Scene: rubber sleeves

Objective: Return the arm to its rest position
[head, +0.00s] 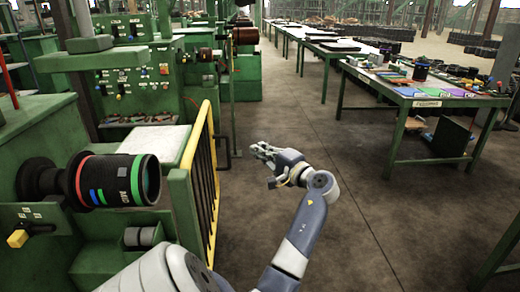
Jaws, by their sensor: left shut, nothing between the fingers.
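My left gripper (262,150) is in the middle of the head view, held over the open aisle floor. It is shut and empty, and its fingers point away to the upper left. My left arm comes in from the bottom edge and bends at the wrist. The gripper is apart from the yellow guard rail (190,150) to its left. My right gripper is not in the view.
Green machines (145,85) line the left side. A black roller with coloured bands (115,181) sticks out at the near left. A green-framed table (425,95) with coloured items stands at the right, with more tables behind. The concrete aisle (300,120) between is clear.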

